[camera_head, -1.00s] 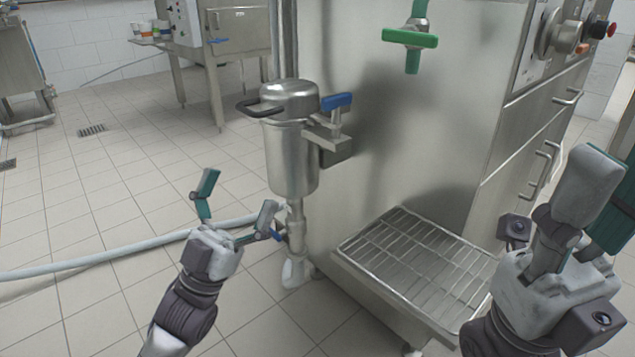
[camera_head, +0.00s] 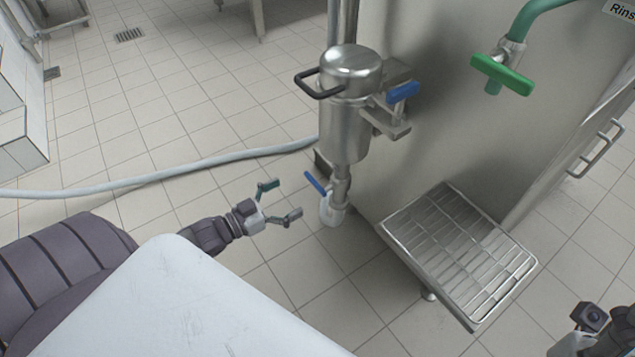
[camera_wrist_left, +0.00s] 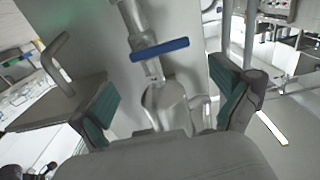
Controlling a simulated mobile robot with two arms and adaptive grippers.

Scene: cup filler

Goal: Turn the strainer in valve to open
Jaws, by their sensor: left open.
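The steel strainer (camera_head: 345,125) is an upright canister with a domed lid on the machine's side. One blue valve handle (camera_head: 403,92) is at its upper right. Another blue valve handle (camera_head: 316,183) is on the pipe below it; I cannot tell which is the strainer in valve. My left gripper (camera_head: 281,200) is open and empty, left of the lower handle and apart from it. In the left wrist view, a blue handle (camera_wrist_left: 160,49) lies across a pipe ahead, between and beyond the open fingers (camera_wrist_left: 168,105). Only part of my right wrist shows at the lower right; its fingers are hidden.
A wire-topped steel tray (camera_head: 460,250) juts out low at the machine's front. A green valve handle (camera_head: 502,74) is at the upper right. A pale hose (camera_head: 150,180) runs across the floor to the machine. The tiled floor left of the strainer is otherwise open.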

